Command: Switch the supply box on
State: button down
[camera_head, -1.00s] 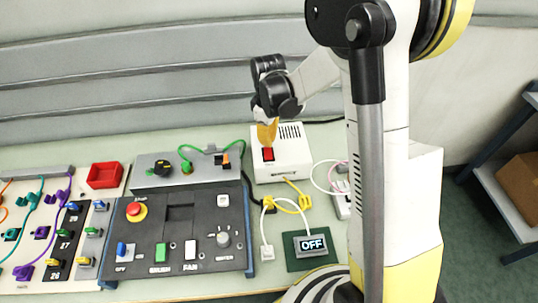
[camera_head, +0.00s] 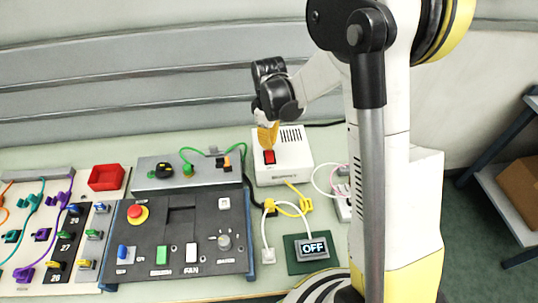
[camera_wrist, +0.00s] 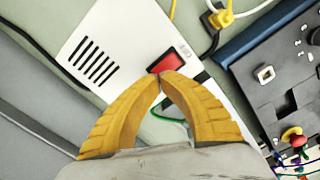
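The supply box is a white box (camera_head: 297,166) with vent slots and a red rocker switch (camera_head: 269,157) on its top, at the middle of the bench in the head view. In the wrist view the box (camera_wrist: 110,30) fills the upper left, and the red switch (camera_wrist: 165,62) lies just beyond my fingertips. My gripper (camera_wrist: 165,78) has yellow fingers with tips together and nothing between them. In the head view my gripper (camera_head: 268,146) points down right at the switch. The tips look at or very near it; contact is unclear. A small display (camera_head: 313,248) reads OFF.
A dark control panel (camera_head: 180,235) with a red mushroom button stands left of the box. A grey unit with green cables (camera_head: 185,172) and a red tray (camera_head: 107,177) lie behind it. Yellow and white cables (camera_head: 290,208) run in front of the box.

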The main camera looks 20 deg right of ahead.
aim_at(270, 156)
jog(key=shift+f+b, duration=0.75)
jog(key=shift+f, duration=0.1)
dwell(0.6)
jog(key=shift+s+a+f+b, duration=0.1)
jog(key=shift+s+f+b, duration=0.3)
jog(key=shift+f+b, duration=0.3)
jog(key=shift+s+a+f+b, duration=0.1)
jog(key=shift+s+f+b, duration=0.25)
jog(key=shift+f+b, duration=0.35)
dwell(0.6)
jog(key=shift+r, duration=0.3)
notch_tip(270, 156, up, 2)
jog(key=shift+w+p, duration=0.1)
jog(key=shift+p, duration=0.65)
jog(key=r, duration=0.1)
jog(key=w+r+p, duration=0.1)
jog(key=r+p, duration=0.1)
jog(key=shift+w+d+r, duration=0.1)
jog(key=shift+w+d, duration=0.15)
jog(key=shift+w, duration=0.1)
jog(key=shift+s+r+p, duration=0.15)
jog(key=shift+r+p, duration=0.4)
jog(key=shift+r, duration=0.05)
jog(key=shift+s+f, duration=0.1)
